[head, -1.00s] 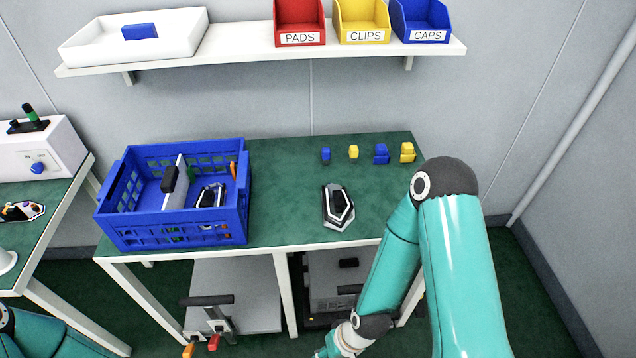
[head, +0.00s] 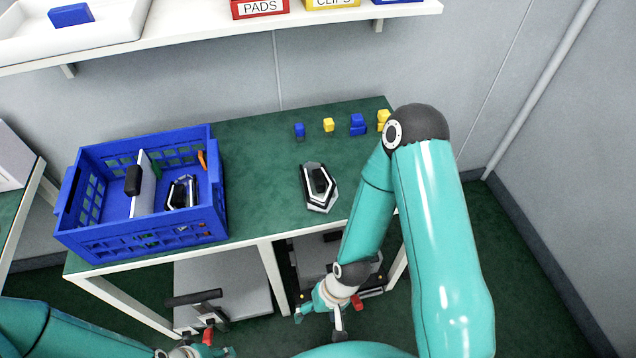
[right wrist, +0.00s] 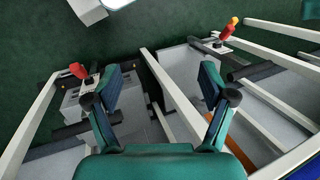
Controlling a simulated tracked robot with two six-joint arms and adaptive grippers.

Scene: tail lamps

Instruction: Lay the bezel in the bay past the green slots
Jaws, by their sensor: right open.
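The bezel, a silver and black angular ring (head: 319,187), lies on the green table in the head view, right of the blue crate. A similar part (head: 182,192) lies inside the blue crate (head: 150,238), right of its pale divider (head: 142,185). Small green bits show beside the divider, but I cannot make out slots. My right gripper (head: 318,312) is open and empty, low in front of the table; its spread fingers show in the right wrist view (right wrist: 158,88). My left gripper (head: 195,352) is partly cut off at the bottom edge; its jaws are unclear.
Small blue blocks (head: 357,125) and yellow blocks (head: 328,125) stand at the table's back right. A shelf (head: 220,32) with a white tray and labelled bins hangs above. Grey carts with handles (head: 193,298) stand under the table. The table between crate and bezel is clear.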

